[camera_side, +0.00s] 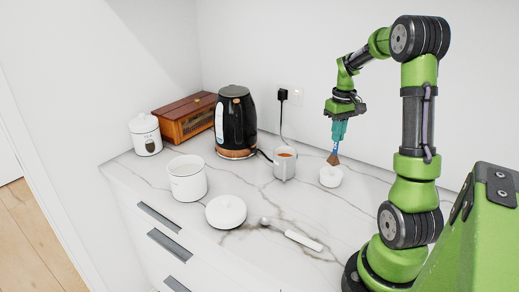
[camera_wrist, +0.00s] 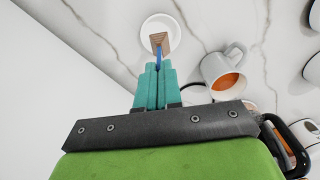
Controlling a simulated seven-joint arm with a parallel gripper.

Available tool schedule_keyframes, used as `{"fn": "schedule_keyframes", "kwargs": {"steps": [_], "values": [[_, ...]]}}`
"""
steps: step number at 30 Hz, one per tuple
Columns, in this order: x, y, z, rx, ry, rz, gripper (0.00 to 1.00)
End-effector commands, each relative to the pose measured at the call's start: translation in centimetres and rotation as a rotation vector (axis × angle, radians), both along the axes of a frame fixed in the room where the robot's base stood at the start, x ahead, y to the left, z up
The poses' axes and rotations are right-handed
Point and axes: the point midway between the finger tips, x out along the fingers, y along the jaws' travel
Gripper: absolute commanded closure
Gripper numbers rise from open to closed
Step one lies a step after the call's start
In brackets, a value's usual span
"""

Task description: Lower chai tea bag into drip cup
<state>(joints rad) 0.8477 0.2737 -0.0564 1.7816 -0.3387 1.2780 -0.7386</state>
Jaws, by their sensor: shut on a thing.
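My gripper (camera_side: 338,138) points down and is shut on the blue upper part of the chai tea bag. The tea bag (camera_side: 334,158) is a brown, flared pouch hanging below the fingertips. The drip cup (camera_side: 331,178) is a small round white cup on the counter, directly under the bag. In the wrist view the brown bag (camera_wrist: 160,42) shows in front of the teal fingers (camera_wrist: 155,80), over the white drip cup (camera_wrist: 152,24). The bag's lower end is at or just above the cup's rim; I cannot tell if it touches.
A mug of orange-brown tea (camera_side: 285,168) stands left of the drip cup. Behind are a black kettle (camera_side: 236,125) and wooden box (camera_side: 186,119). A white canister (camera_side: 187,182), round lid (camera_side: 226,211) and spoon (camera_side: 303,240) lie nearer the front. A lidded jar (camera_side: 146,136) stands far left.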

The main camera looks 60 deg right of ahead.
Motion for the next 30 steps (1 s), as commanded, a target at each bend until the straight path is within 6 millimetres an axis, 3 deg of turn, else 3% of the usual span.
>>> {"fn": "schedule_keyframes", "kwargs": {"steps": [30], "values": [[0.0,0.1,-6.0,0.002,0.001,0.002,1.00]]}}
